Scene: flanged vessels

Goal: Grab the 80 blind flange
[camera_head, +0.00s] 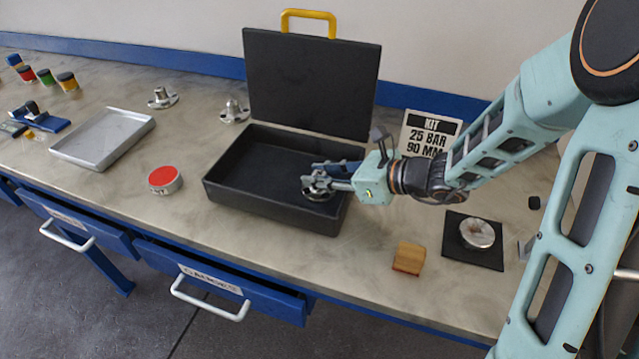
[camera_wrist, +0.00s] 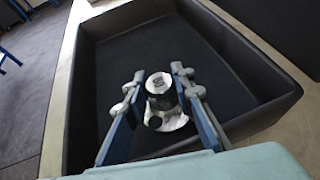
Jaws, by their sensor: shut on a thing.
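My gripper (camera_head: 322,178) reaches into the open black case from the right. It is shut on a shiny metal flange (camera_head: 317,190), held at the right side of the case. In the wrist view the two blue-and-grey fingers of my gripper (camera_wrist: 158,88) stand on either side of this flange (camera_wrist: 172,123). It has a raised middle with a white label on top, whose marking is too small to read surely. The fingers hide part of it in the head view. I cannot tell whether it touches the case floor.
The black case (camera_head: 262,206) has its lid up at the back. Two metal flanges (camera_head: 162,98) (camera_head: 233,112) stand behind. A grey tray (camera_head: 88,155) and red-topped tin (camera_head: 165,180) are left. A wooden block (camera_head: 409,258) and metal disc (camera_head: 477,234) on a black mat are right.

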